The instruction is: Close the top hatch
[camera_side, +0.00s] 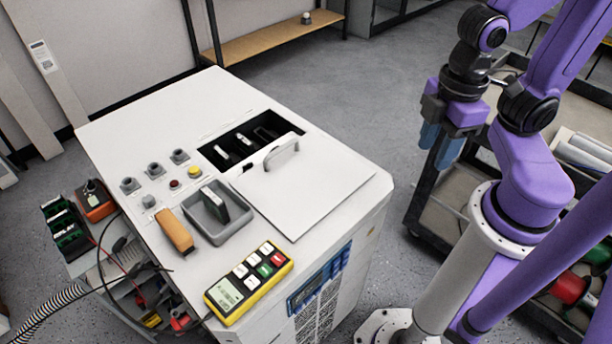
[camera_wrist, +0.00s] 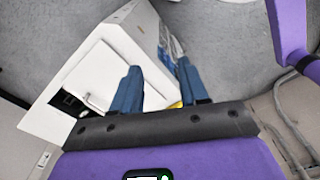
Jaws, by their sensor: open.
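The top hatch (camera_side: 318,185) is a flat white panel lying on the right part of the white cabinet's top (camera_side: 190,105). Its raised handle (camera_side: 281,154) stands near the edge beside the dark opening (camera_side: 248,140). The opening is uncovered and shows several switch-like parts inside. In the wrist view, the hatch (camera_wrist: 102,72) and its handle (camera_wrist: 92,102) show left of the fingers. My gripper (camera_side: 440,150) hangs to the right of the cabinet, apart from the hatch, with blue fingers down. Its fingers (camera_wrist: 160,66) are spread and empty in the wrist view.
On the cabinet top are a grey tray (camera_side: 213,228) holding a dark part, an orange block (camera_side: 174,230), a yellow handheld tester (camera_side: 248,281) and several knobs and buttons. A dark-framed cart (camera_side: 425,190) stands behind my arm. Space above the hatch is clear.

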